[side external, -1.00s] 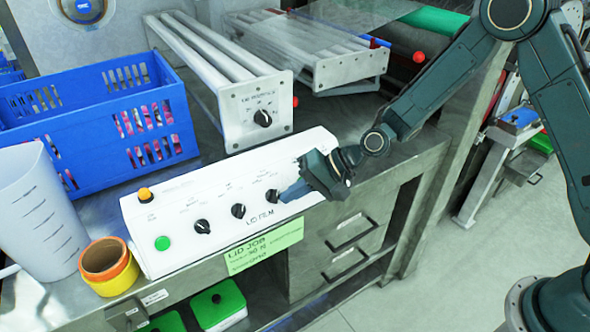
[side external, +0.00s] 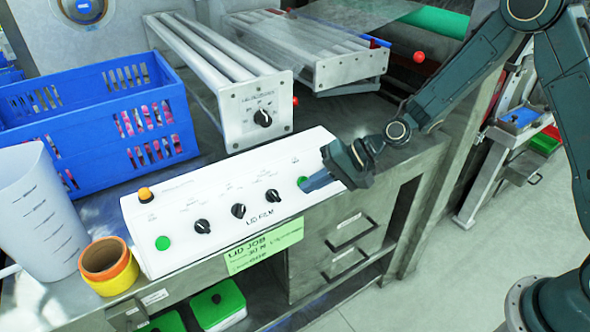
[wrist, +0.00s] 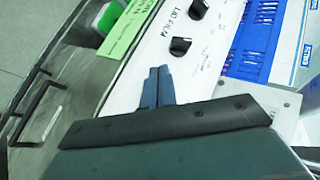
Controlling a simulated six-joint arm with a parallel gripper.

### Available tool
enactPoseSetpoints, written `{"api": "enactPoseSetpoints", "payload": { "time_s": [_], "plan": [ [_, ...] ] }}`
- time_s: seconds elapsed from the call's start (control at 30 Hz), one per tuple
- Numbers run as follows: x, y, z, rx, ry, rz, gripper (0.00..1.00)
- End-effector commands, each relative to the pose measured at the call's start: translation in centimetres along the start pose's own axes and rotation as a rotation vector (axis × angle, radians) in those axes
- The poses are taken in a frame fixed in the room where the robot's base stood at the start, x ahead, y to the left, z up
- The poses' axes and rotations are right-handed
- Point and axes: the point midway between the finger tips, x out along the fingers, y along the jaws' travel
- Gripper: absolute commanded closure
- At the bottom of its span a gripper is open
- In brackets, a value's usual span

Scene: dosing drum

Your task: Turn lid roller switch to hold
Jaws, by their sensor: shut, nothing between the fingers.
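The lid roller switch is a black knob (side external: 262,118) on the white end plate (side external: 258,105) of the roller unit, behind the control box. Its label is too small to read surely. My gripper (side external: 305,187) is shut and empty over the right end of the white LID FILM box (side external: 180,233), by a green button (side external: 302,181), well in front and to the right of the roller switch. In the wrist view, my fingers (wrist: 159,72) lie together over the white panel, near a black knob (wrist: 180,46). I cannot tell whether they touch the panel.
The LID FILM box carries several black knobs (side external: 238,211), a left green button (side external: 162,243) and an orange-topped button (side external: 145,195). A blue crate (side external: 100,115), a jug (side external: 40,215) and tape rolls (side external: 108,265) stand left. A second roller unit (side external: 350,72) stands behind.

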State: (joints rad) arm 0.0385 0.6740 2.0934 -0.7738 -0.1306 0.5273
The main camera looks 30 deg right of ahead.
Motion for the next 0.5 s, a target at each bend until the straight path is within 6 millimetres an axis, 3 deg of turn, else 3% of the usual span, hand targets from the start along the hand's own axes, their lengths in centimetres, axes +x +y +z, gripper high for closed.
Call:
{"api": "enactPoseSetpoints", "payload": {
  "time_s": [0.3, 0.5],
  "plan": [
    [-5.1, -0.9, -0.4, 0.0, 0.004, 0.0, 1.0],
    [-7.4, -1.2, -0.4, 0.001, 0.002, 0.0, 1.0]
  ]
}}
